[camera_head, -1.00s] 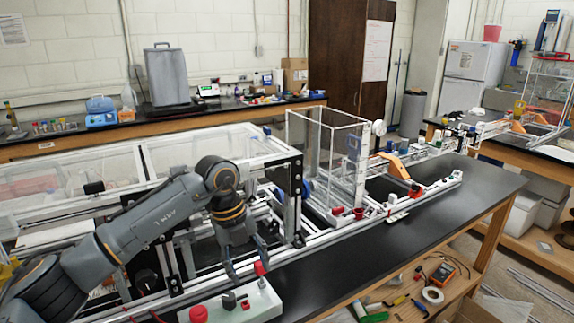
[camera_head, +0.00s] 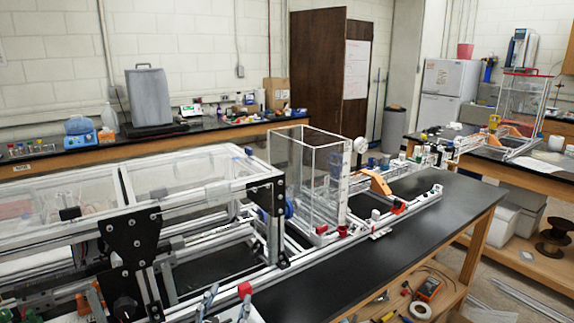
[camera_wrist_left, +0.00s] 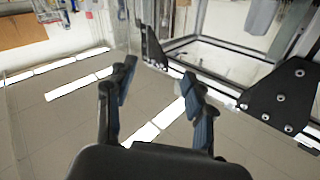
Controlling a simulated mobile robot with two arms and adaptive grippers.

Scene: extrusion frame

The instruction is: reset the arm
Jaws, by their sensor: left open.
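Only the fingertips of my left gripper (camera_head: 228,298) show at the bottom edge of the head view, beside a red knob (camera_head: 244,289). The rest of that arm is out of the head view. In the left wrist view my left gripper (camera_wrist_left: 158,82) is open, with its two dark fingers apart and nothing between them. White frame bars and a black bracket plate (camera_wrist_left: 285,95) show beyond the fingers in the wrist view. My right gripper is in neither view.
The aluminium extrusion frame (camera_head: 190,209) with black brackets fills the left of the head view. A clear box (camera_head: 308,165) stands on the black bench top (camera_head: 400,240). The bench top's front right part is clear. A multimeter (camera_head: 428,289) lies on the lower shelf.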

